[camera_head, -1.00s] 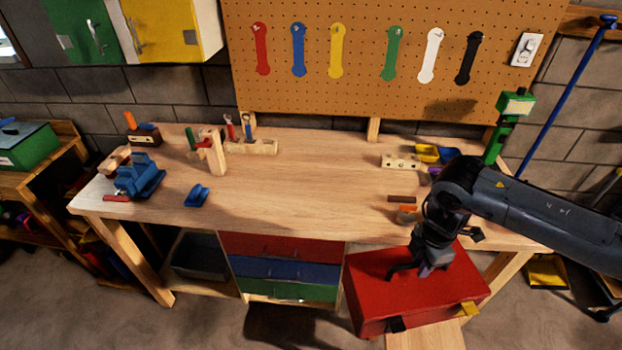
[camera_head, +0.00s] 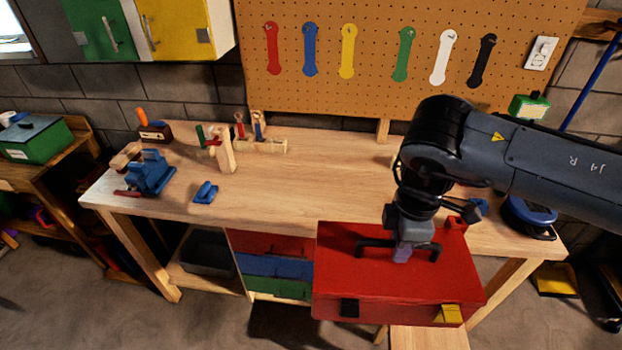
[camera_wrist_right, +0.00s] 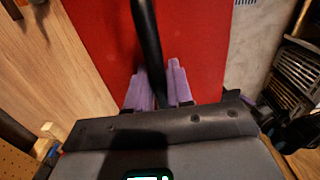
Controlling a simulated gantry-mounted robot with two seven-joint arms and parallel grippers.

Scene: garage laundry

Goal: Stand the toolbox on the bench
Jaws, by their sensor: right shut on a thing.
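The red toolbox (camera_head: 385,285) hangs upright from my right gripper (camera_head: 402,254), in front of the bench's front edge at the right. It has a black handle (camera_head: 372,243) on its lid, and a black and a yellow latch on its front. My right gripper is shut on the handle; in the right wrist view its purple fingers (camera_wrist_right: 158,86) sit on both sides of the black handle bar, above the red lid (camera_wrist_right: 200,40). The wooden bench (camera_head: 300,190) has a wide bare top. My left gripper does not show.
A blue vise (camera_head: 148,172), a small blue part (camera_head: 206,191) and a wooden tool rack (camera_head: 262,145) stand on the bench's left and back. My right arm hides much of the bench's right end. The bench's middle is clear.

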